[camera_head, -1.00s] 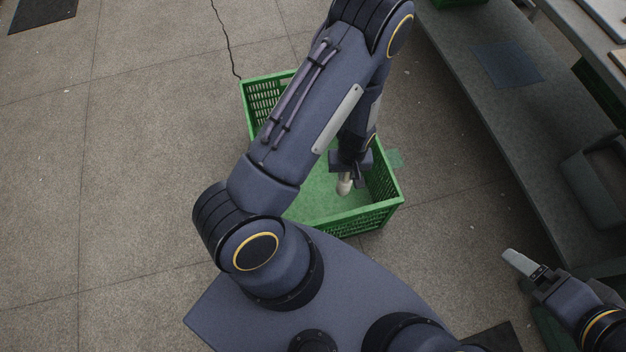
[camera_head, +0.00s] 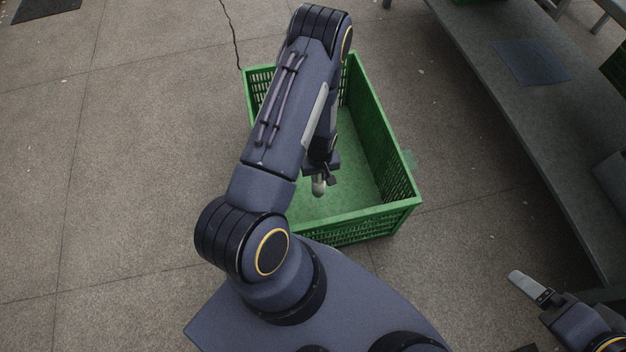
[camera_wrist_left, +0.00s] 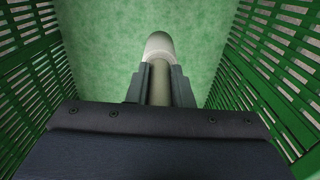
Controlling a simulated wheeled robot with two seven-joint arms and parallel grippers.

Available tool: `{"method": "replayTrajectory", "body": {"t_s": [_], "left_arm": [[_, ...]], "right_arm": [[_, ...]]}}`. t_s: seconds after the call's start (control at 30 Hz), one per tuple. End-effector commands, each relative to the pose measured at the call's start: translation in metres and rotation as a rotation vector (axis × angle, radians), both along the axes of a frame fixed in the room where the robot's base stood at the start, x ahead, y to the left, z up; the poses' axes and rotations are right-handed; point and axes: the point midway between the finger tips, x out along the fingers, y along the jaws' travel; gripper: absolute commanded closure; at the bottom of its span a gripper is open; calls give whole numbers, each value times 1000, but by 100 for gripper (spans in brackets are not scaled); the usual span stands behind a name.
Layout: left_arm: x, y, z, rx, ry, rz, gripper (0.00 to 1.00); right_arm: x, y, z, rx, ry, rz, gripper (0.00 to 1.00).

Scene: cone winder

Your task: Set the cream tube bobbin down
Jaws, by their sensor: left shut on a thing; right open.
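The cream tube bobbin (camera_head: 318,186) is in my left gripper (camera_head: 325,177), inside the green crate (camera_head: 385,150). In the left wrist view the bobbin (camera_wrist_left: 159,46) lies between the two dark fingers of the left gripper (camera_wrist_left: 160,82), its pale end pointing out over the green crate floor (camera_wrist_left: 110,35). The left gripper is shut on it. I cannot tell whether the bobbin touches the floor. My left arm hides part of the crate's left and far sides. My right gripper (camera_head: 530,288) is at the lower right, away from the crate, and empty.
The crate's slatted walls (camera_wrist_left: 270,50) rise on both sides of the left gripper. The visible crate floor around the bobbin is bare. A long grey bench (camera_head: 540,120) stands to the right. A black cable (camera_head: 232,35) lies on the floor behind the crate.

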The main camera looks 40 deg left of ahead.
Motion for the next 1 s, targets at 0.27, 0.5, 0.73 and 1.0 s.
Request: {"method": "replayTrajectory", "body": {"t_s": [0.27, 0.5, 0.73, 1.0], "left_arm": [[9, 26, -37, -2, 1, -1, 98], [11, 35, -57, -2, 4, -3, 98], [12, 35, -78, -2, 3, -2, 98], [12, 34, -80, -2, 3, -2, 98]], "right_arm": [[0, 0, -18, 0, 0, 0, 11], [0, 0, -29, 0, 0, 0, 11], [0, 0, -40, 0, 0, 0, 11], [0, 0, -42, 0, 0, 0, 11]]}}
